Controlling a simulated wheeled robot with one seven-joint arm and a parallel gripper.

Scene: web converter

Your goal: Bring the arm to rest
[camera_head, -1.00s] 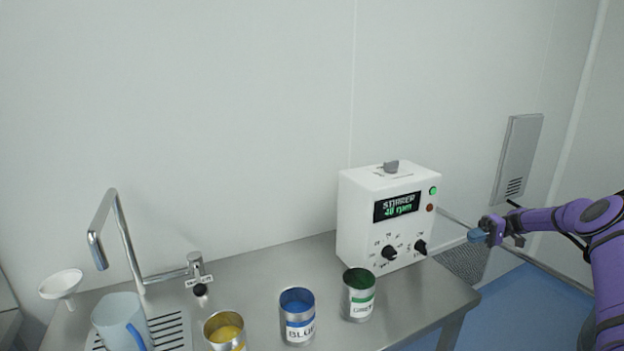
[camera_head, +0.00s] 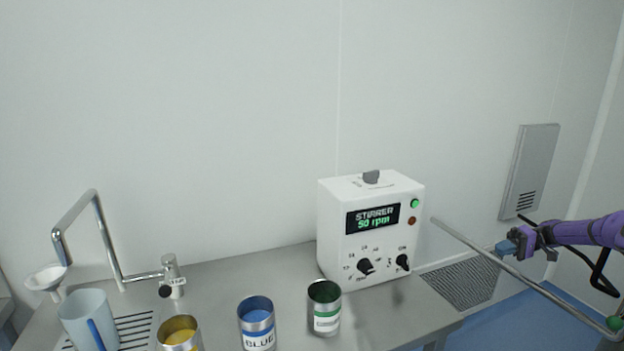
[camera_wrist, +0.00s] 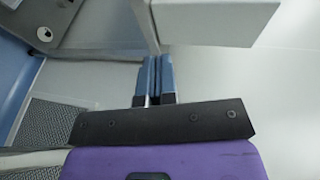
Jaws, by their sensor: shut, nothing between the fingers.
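My gripper (camera_head: 503,247) is at the right in the head view, on the purple arm (camera_head: 585,232). It is in the air to the right of the white stirrer box (camera_head: 345,268) and apart from it. A metal rail (camera_head: 470,240) crosses the picture close to it; I cannot tell the gap in depth. In the wrist view the blue fingers (camera_wrist: 158,74) are together with nothing between them.
A steel table (camera_head: 220,270) carries the stirrer box, whose display reads 50 rpm. Green (camera_head: 324,318), blue (camera_head: 257,335) and yellow (camera_head: 179,340) cans stand along its front. A jug (camera_head: 80,325), funnel (camera_head: 45,280) and tap (camera_head: 172,275) are at the left. A grey wall panel (camera_head: 530,172) is at the right.

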